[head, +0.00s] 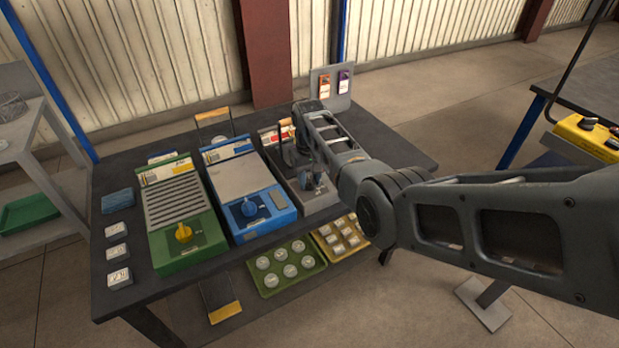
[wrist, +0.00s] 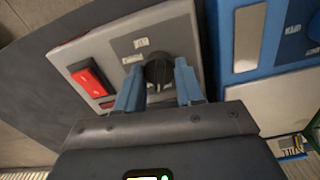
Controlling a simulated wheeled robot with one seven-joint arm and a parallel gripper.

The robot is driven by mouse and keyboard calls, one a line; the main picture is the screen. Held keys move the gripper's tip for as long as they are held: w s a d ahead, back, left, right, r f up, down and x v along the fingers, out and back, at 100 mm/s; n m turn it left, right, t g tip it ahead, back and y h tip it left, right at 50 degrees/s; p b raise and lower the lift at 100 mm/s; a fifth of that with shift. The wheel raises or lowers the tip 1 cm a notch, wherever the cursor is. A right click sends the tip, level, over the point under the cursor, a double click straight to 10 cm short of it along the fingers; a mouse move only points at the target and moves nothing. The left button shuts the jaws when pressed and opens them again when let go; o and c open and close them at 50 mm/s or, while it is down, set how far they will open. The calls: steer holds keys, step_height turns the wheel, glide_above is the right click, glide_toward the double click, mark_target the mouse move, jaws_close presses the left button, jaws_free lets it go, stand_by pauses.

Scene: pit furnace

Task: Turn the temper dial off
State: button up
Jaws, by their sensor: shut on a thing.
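A grey control unit (head: 322,201) stands on the dark table, right of the blue unit. In the wrist view, its grey panel (wrist: 118,45) carries a round dark dial (wrist: 157,70) with small labels I cannot read. The two blue-grey fingers of my gripper (wrist: 159,80) are shut on this dial, one on each side. In the head view, my gripper (head: 307,178) reaches down over the grey unit and hides most of its dial.
A red rocker switch (wrist: 91,77) sits beside the dial. The blue unit (head: 245,185) with a blue dial is close by. Further left is a green unit (head: 176,215) with a yellow dial. Trays of round (head: 286,266) and square pieces (head: 343,238) lie below the tabletop.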

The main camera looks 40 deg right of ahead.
mark_target(309, 180)
steer(key=shift+a+n, duration=0.1)
steer(key=shift+n, duration=2.1)
steer(key=o, duration=1)
steer(key=shift+o, duration=0.2)
steer(key=shift+r, duration=3.9)
